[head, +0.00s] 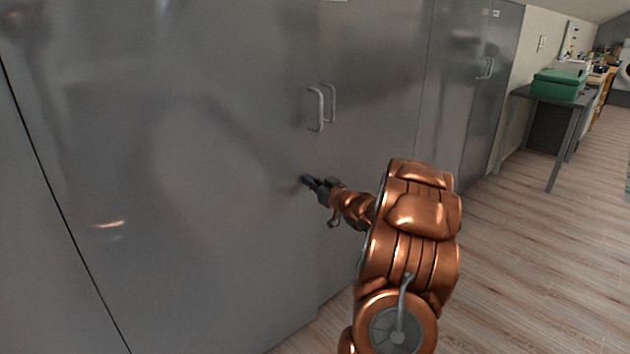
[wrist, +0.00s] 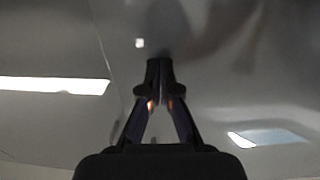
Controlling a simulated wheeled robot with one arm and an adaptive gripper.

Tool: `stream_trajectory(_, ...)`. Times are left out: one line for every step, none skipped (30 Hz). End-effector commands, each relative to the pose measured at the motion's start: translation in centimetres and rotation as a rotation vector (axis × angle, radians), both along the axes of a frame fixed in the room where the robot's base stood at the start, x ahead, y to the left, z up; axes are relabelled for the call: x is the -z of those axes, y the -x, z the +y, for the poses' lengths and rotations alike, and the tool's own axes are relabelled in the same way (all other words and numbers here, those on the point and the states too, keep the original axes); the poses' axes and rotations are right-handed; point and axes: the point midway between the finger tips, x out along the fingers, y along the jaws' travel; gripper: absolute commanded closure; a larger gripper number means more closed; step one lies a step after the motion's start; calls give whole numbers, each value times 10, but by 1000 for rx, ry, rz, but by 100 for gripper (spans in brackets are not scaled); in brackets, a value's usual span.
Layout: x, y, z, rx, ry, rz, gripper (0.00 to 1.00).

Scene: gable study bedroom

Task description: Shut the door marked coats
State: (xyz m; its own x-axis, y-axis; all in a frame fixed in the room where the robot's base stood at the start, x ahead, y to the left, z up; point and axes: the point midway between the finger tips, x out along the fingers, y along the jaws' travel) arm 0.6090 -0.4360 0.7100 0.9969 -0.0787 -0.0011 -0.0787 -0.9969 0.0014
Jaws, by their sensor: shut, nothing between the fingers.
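Grey metal cabinet doors fill the head view. No label reading "coats" can be read. A left door (head: 200,170) and a right door (head: 375,120) meet near two upright bar handles, the left handle (head: 316,110) and the right handle (head: 330,102). At the bottom the left door's edge is slightly stepped from the right one, so it may stand a little ajar. My gripper (head: 308,182) is shut and empty, below the handles, at the left door near its free edge. In the wrist view its fingertips (wrist: 160,68) face a grey surface; contact cannot be told.
Another cabinet (head: 490,100) with handles and a small unreadable label stands farther right. Beyond it is a table (head: 522,94) with a green case (head: 558,84). The wooden floor (head: 530,260) to the right is clear.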

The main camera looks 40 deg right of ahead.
Motion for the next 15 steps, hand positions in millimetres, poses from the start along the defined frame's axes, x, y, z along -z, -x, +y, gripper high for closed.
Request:
stream_trajectory(-4, -5, 0, -8, -1, 1, 100)
stream_trajectory(-5, -8, -1, -13, 0, 1, 100)
stream_trajectory(-5, -11, -1, -18, 1, 0, 100)
stream_trajectory(-5, -14, -2, -23, 1, 0, 100)
stream_trajectory(-5, -16, -2, -27, 1, 0, 100)
stream_trajectory(-4, -20, -2, -34, 1, 1, 100)
stream_trajectory(-3, -23, -2, -39, 1, 2, 100)
stream_trajectory(-3, -25, -2, -44, 1, 2, 100)
stream_trajectory(-3, -29, -1, -51, 0, 2, 100)
stream_trajectory(-3, -31, -1, -56, 0, 2, 100)
stream_trajectory(-3, -34, 0, -60, 0, 2, 100)
stream_trajectory(-2, -37, 0, -66, -1, 2, 100)
stream_trajectory(-2, -39, 0, -70, -1, 2, 100)
stream_trajectory(-1, -41, 1, -74, -2, 2, 100)
stream_trajectory(-1, -44, 1, -79, -2, 1, 100)
